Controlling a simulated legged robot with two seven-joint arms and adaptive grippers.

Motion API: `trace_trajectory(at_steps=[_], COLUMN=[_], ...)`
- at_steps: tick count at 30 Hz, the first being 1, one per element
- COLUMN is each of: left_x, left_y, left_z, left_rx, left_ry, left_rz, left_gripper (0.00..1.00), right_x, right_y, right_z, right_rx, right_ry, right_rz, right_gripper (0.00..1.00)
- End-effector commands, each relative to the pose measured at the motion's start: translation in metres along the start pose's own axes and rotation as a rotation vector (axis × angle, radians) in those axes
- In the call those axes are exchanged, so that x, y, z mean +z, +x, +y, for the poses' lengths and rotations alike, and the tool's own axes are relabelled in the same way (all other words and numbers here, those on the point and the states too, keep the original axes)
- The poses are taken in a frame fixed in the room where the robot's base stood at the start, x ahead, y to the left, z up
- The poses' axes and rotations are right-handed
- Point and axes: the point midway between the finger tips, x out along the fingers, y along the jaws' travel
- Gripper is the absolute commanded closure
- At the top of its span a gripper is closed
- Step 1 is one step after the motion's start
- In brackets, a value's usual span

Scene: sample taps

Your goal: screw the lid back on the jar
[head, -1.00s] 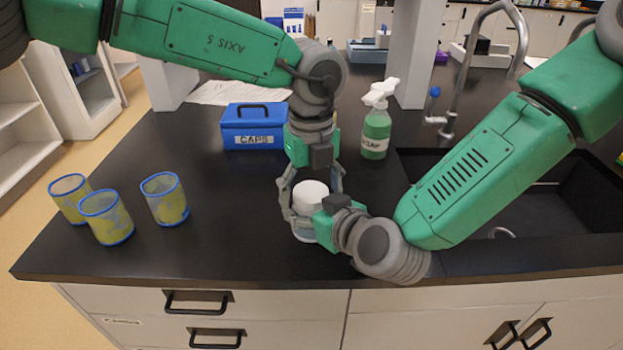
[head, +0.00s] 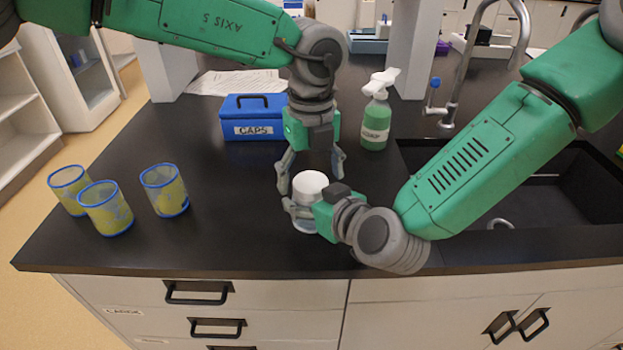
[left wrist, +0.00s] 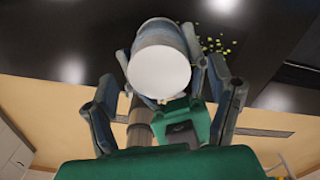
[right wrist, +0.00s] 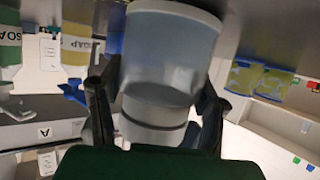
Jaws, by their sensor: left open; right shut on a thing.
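The white lid (head: 310,184) sits on top of the jar (head: 304,226), which stands upright near the counter's front edge; how tightly it sits I cannot tell. My right gripper (head: 300,210) is shut around the jar's side from the right. The right wrist view, upside down, shows the pale translucent jar (right wrist: 170,55) between its fingers. My left gripper (head: 311,178) points down just above the lid, fingers spread and empty. In the left wrist view the lid's round top (left wrist: 160,72) faces the camera, clear of the left fingers.
A blue CAPS box (head: 252,122) and a green soap bottle (head: 376,122) stand behind. Several blue-rimmed yellow cups (head: 105,208) stand at left. The sink (head: 540,190) is at right. Small yellow specks (left wrist: 215,45) show beside the jar.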

Motion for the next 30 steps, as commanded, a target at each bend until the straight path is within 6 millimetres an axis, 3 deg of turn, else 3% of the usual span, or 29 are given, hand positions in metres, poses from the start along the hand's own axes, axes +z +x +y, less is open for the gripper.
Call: trace_trajectory(at_steps=[6,14,17,26,30], left_x=[0.0,0.0,0.0,0.0,0.001], left_y=[-0.029,-0.034,-0.034,-0.035,-0.049], left_z=[0.0,0.0,0.0,0.0,-0.001], left_rx=[-0.002,0.0,0.0,0.0,-0.003], left_ry=[0.0,0.001,0.001,0.0,-0.001], left_rz=[-0.001,0.001,0.001,0.001,-0.001], left_gripper=[0.25,0.25,0.01,0.01,0.01], right_x=[0.001,0.001,0.001,0.001,0.001], right_y=[0.0,0.0,0.0,0.0,0.0], right_z=[0.0,0.0,0.0,0.0,0.0], right_rx=[-0.001,-0.001,-0.001,0.0,0.0], right_ry=[0.0,0.0,0.0,0.0,0.0], right_rz=[-0.002,-0.002,-0.002,-0.002,-0.001], right_gripper=[1.0,1.0,1.0,1.0,1.0])
